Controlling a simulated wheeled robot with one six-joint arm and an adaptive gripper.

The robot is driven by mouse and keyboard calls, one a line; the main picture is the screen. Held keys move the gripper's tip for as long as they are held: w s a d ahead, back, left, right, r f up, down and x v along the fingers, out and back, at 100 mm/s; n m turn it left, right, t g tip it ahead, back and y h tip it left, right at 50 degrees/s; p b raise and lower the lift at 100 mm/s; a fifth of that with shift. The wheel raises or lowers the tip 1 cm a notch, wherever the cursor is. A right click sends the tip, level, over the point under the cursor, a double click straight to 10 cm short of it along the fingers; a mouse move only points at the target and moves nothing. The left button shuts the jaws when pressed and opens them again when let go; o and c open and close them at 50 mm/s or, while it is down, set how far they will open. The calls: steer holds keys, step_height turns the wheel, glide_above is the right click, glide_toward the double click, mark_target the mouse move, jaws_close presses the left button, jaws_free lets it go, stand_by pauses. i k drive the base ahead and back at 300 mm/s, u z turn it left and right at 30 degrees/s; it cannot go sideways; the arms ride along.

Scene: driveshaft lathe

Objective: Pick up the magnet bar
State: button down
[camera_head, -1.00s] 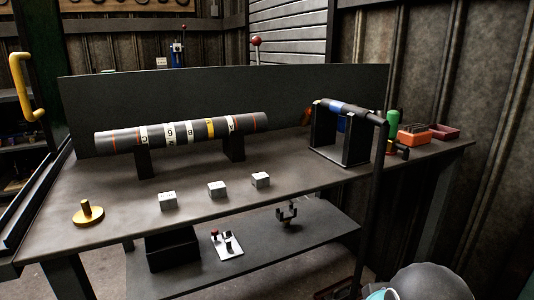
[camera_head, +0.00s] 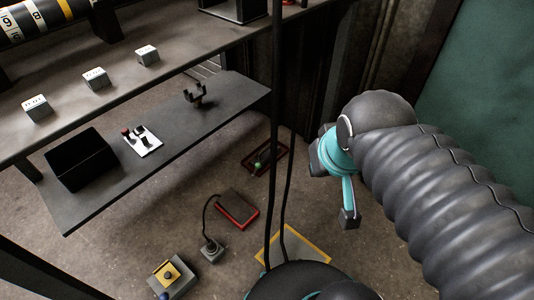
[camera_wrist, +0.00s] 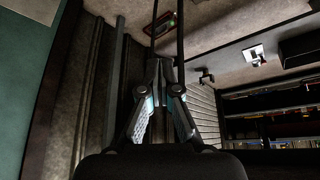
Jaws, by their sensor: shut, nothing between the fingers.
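I cannot make out a magnet bar for certain in either view. A thin dark upright bar (camera_head: 276,80) runs from the top of the head view down past the bench. Dark upright lines (camera_wrist: 180,40) also show at the top of the wrist view, above my fingers. My gripper (camera_wrist: 160,68) is shut and empty in the wrist view, its fingertips together in front of a dark wall. In the head view my arm fills the right side, and the fingertips are not clear there.
A bench (camera_head: 190,48) bears several pale blocks. Its lower shelf (camera_head: 195,128) holds a black bin (camera_head: 80,160), a white plate (camera_head: 143,141) and a dark fork-shaped piece (camera_head: 195,94). A red-rimmed tray (camera_head: 285,150), a red-edged pad (camera_head: 237,209) and a button box (camera_head: 170,275) are on the floor.

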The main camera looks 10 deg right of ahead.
mark_target(264, 155)
steer(key=u, duration=3.65)
steer(key=k, duration=1.6)
steer(key=z, duration=1.9)
